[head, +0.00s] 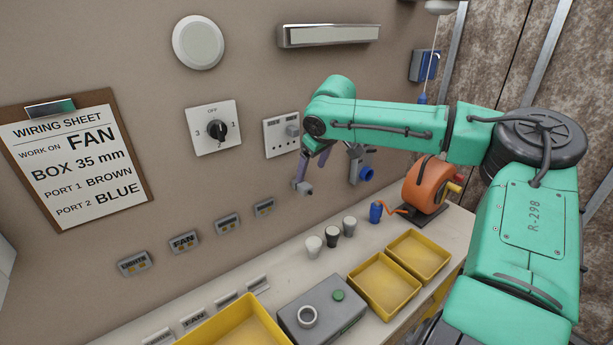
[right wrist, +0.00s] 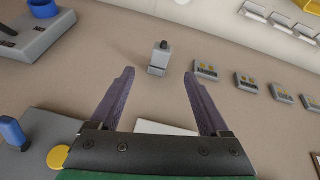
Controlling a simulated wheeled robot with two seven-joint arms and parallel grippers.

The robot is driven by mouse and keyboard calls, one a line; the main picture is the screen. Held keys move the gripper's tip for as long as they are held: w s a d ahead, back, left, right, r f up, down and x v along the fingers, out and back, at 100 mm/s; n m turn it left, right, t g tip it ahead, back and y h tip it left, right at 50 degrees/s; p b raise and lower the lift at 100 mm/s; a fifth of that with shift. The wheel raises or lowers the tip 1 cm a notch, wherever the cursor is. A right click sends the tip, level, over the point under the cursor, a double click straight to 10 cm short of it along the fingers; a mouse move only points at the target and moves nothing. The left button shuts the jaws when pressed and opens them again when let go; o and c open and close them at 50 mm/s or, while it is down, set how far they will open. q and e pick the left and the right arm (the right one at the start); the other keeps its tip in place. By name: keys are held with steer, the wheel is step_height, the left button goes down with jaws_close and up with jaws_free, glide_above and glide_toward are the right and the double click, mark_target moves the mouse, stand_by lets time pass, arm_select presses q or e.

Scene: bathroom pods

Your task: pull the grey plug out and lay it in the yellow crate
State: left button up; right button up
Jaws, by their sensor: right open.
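A small grey block with a dark stub, which looks like the grey plug (head: 305,189), sits low on the wall at the right end of a row of small ports. In the right wrist view the plug (right wrist: 157,60) shows between and beyond the fingertips. My right gripper (head: 311,170) is open and empty, its fingers (right wrist: 159,75) apart and pointing toward it; I see no contact. Three yellow crates stand on the bench: one at the front (head: 245,327), one in the middle (head: 384,287) and one farther right (head: 419,256). Their visible floors look empty. My left gripper is out of view.
A white socket plate (head: 272,141) with another grey block (head: 292,131) is above, near my right arm. A grey box with a green button (head: 338,295) stands between crates.

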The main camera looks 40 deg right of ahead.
mark_target(304, 185)
steer(key=x, duration=0.8)
steer(key=shift+w+r+p, duration=0.15)
steer(key=shift+w+p, duration=0.25)
steer(key=shift+w, duration=0.05)
steer(key=shift+f, duration=0.2)
steer(key=shift+s, duration=0.15)
steer(key=shift+c, duration=0.3)
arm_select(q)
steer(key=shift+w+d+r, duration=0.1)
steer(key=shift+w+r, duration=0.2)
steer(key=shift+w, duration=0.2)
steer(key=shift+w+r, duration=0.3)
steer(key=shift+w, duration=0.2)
arm_select(e)
jaws_close()
